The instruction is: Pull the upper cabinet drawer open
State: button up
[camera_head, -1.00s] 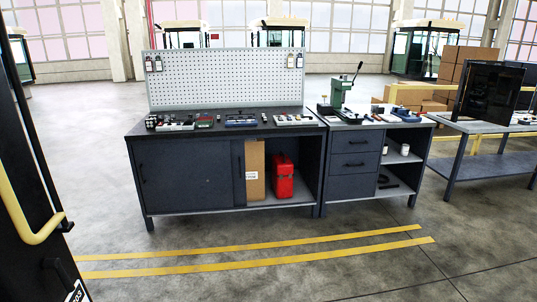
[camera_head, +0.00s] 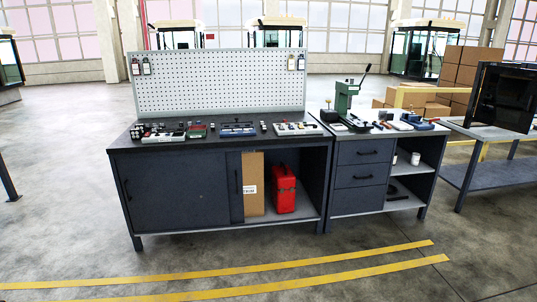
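The drawer cabinet (camera_head: 378,208) stands under the right-hand workbench, dark blue-grey. Its upper drawer (camera_head: 364,151) is shut and has a dark bar handle (camera_head: 366,153) across its front. A second drawer (camera_head: 358,175) with a like handle sits right below it, also shut. Open shelves with white cups lie to the right of the drawers. My gripper is not in view, so its state does not show.
A wider bench (camera_head: 180,190) with a pegboard (camera_head: 222,82), a sliding door and a red canister (camera_head: 284,188) stands to the left. A green press (camera_head: 346,98) stands on the right bench. A table (camera_head: 485,145) stands farther right. The floor in front is clear, with yellow lines (camera_head: 300,265).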

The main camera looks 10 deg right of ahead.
aim_at(351, 152)
jog(key=i, duration=3.55)
jog(key=u, duration=0.05)
